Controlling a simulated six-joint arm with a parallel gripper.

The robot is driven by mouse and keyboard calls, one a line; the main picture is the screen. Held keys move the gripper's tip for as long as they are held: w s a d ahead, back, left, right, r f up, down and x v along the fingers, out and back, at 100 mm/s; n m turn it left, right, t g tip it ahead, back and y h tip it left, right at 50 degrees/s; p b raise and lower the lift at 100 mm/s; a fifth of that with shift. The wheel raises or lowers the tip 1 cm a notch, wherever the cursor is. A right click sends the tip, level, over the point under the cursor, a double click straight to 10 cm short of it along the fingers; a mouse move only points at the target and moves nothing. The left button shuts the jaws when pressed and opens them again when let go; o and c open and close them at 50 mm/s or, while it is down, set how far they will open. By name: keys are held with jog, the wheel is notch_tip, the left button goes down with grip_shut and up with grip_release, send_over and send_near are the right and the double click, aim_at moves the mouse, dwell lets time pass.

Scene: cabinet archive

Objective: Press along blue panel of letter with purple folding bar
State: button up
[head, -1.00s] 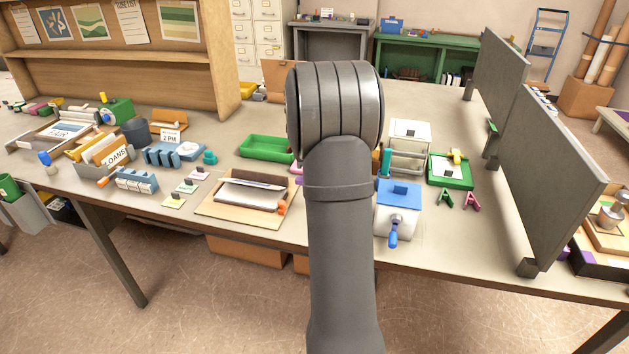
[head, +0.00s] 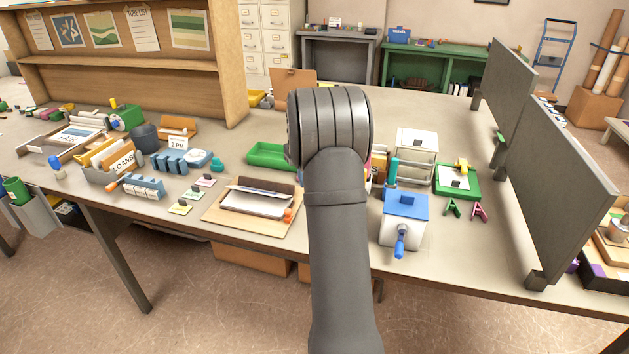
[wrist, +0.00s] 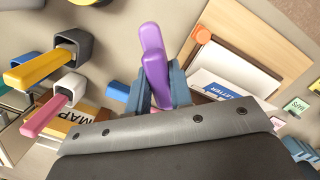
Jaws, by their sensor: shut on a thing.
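The white letter (wrist: 230,70) lies on a wooden board (head: 223,219); it also shows in the head view (head: 255,203), with a raised flap along its far side. In the wrist view its blue panel (wrist: 222,91) with the word LETTER is partly cut off by my wrist. My gripper (wrist: 157,92) is shut on the purple folding bar (wrist: 152,50), which sticks out between the blue-grey fingers. The bar is left of the letter in the wrist view and appears apart from it. In the head view my arm hides the gripper and bar.
An orange knob (wrist: 202,34) sits on the board. Yellow-handled (wrist: 35,72) and pink-handled (wrist: 45,117) tools stand in holders at the wrist view's left. A blue-topped box with a crank (head: 403,218) and a green tray (head: 270,155) stand near the board.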

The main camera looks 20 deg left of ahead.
jog(key=w+a+m+y, duration=0.1)
jog(key=a+m, duration=0.5)
jog(key=m, duration=0.7)
jog(key=w+a+m+t+y, duration=0.1)
jog(key=a+m, duration=0.5)
jog(key=m, duration=0.7)
jog(key=shift+w+r, duration=0.35)
jog(key=shift+w, duration=0.3)
jog(key=shift+f, duration=2.75)
